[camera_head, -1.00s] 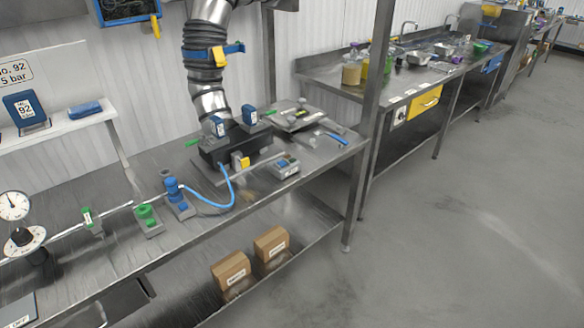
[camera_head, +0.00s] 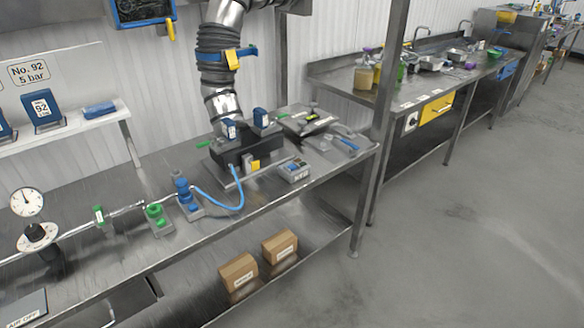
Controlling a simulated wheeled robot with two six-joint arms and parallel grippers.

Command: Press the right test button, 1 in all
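Neither of my grippers is in view.
The steel bench (camera_head: 120,262) carries a pressure gauge (camera_head: 27,202), a green fitting (camera_head: 156,215) and a blue fitting (camera_head: 186,195) with a blue hose (camera_head: 236,200). Two cartons, one here (camera_head: 239,272), lie below. Grey floor (camera_head: 460,240) is clear at right.

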